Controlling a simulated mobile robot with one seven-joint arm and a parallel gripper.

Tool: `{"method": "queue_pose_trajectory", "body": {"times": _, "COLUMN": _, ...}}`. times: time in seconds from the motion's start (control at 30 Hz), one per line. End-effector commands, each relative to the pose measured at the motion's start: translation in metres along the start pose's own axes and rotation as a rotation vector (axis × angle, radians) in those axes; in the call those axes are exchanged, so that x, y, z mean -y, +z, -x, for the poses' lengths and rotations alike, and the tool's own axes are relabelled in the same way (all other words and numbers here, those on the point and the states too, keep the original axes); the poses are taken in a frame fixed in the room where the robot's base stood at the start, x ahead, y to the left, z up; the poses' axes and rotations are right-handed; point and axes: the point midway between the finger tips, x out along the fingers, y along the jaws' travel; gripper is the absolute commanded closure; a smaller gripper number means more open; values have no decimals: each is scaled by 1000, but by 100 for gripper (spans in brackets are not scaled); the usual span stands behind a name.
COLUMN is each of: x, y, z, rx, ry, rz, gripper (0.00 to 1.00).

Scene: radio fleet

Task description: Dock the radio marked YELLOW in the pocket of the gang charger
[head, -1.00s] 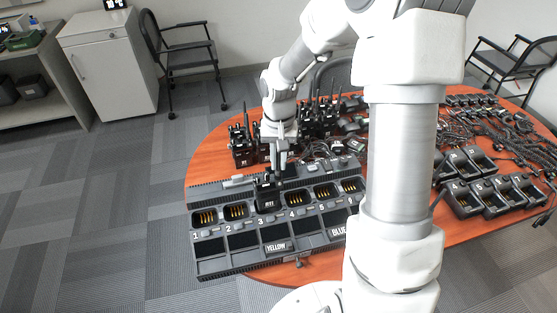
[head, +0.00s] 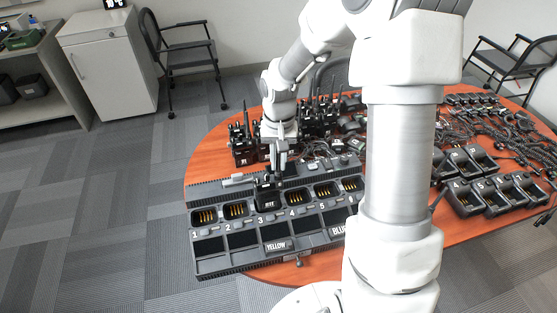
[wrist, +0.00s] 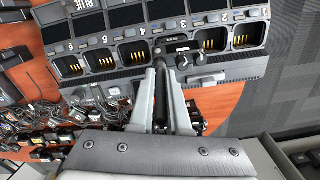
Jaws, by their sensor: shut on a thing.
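The gang charger (head: 222,264) lies on the round wooden table, with a row of numbered pockets and a YELLOW label plate (head: 277,246) below pocket 3. A black radio (head: 267,196) is upright in the area of pocket 3, between empty pockets 2 and 4. I cannot tell if it is fully seated. My gripper (head: 278,165) is above it, shut on the radio's top. In the wrist view my gripper (wrist: 171,70) reaches the radio's knob end (wrist: 184,60) at the charger's pocket row; the radio's body is mostly hidden.
Several upright radios (head: 243,148) stand behind the charger. Single chargers (head: 480,195) and tangled cords (head: 500,130) cover the table's right side. A BLUE label (head: 340,230) is right of YELLOW. My arm hides the table's middle.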

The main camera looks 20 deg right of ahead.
Motion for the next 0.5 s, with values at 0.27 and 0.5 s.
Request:
{"method": "queue_pose_trajectory", "body": {"times": 0.27, "x": 0, "y": 0, "z": -8, "rx": -1, "ry": -1, "rz": 0, "gripper": 100}}
{"method": "queue_pose_trajectory", "body": {"times": 0.5, "x": 0, "y": 0, "z": -13, "rx": -1, "ry": -1, "rz": 0, "gripper": 100}}
